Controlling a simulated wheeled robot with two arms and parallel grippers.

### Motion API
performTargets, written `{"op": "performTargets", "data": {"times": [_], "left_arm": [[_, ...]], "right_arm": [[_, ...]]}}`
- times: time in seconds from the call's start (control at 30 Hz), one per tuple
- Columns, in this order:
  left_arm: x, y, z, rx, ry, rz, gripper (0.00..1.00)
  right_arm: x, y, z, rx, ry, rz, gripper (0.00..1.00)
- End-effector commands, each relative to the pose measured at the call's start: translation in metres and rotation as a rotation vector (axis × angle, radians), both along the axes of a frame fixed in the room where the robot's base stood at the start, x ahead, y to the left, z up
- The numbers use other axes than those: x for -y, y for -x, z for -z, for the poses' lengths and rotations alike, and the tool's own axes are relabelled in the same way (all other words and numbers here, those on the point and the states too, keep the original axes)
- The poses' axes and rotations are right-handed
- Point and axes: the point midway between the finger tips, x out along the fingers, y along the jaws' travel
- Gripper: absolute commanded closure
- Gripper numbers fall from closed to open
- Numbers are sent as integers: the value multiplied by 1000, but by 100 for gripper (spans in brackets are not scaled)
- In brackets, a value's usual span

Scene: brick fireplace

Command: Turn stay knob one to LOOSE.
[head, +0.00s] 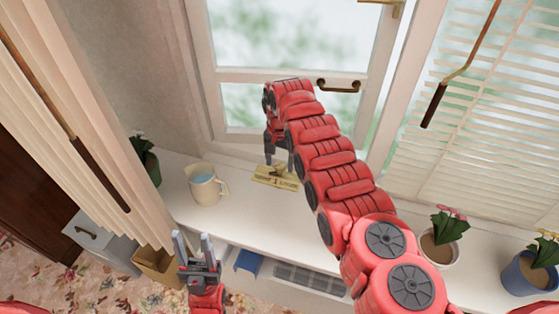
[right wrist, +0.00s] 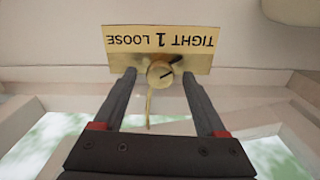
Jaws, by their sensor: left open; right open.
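A brass plate (right wrist: 115,62) lettered TIGHT, 1 and LOOSE appears upside down in the right wrist view, with LOOSE on the left and TIGHT on the right. Its round brass knob (right wrist: 160,75) has a dark line slanting toward the TIGHT side. A thin brass stem (right wrist: 149,105) extends below the knob. My right gripper (right wrist: 158,80) is open, its fingers on either side of the knob with visible gaps. In the head view the plate (head: 262,178) lies on the white sill under my right gripper (head: 279,168). My left gripper (head: 196,240) is open and empty, lower left.
A cream mug (head: 204,189) stands on the sill (head: 250,215) left of the plate. Potted flowers (head: 441,240) and a blue pot (head: 528,275) stand at the right. The window frame (head: 290,76) rises behind; a curtain (head: 100,150) hangs at the left.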

Motion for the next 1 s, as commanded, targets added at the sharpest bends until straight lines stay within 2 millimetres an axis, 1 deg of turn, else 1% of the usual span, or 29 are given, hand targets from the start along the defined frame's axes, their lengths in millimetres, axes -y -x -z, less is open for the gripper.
{"op": "performTargets", "data": {"times": [0.1,0.13,0.53,0.77,1.0], "left_arm": [[0,0,0,0,0,0,50],[0,0,0,0,0,0,50],[0,0,0,0,0,0,50],[0,0,1,0,0,0,50],[0,0,10,0,0,0,50]], "right_arm": [[0,0,0,0,0,0,26],[0,0,0,0,0,-1,28],[0,0,0,-1,1,-1,100],[0,0,0,-1,1,-8,100],[0,1,3,-4,1,-83,100]]}}
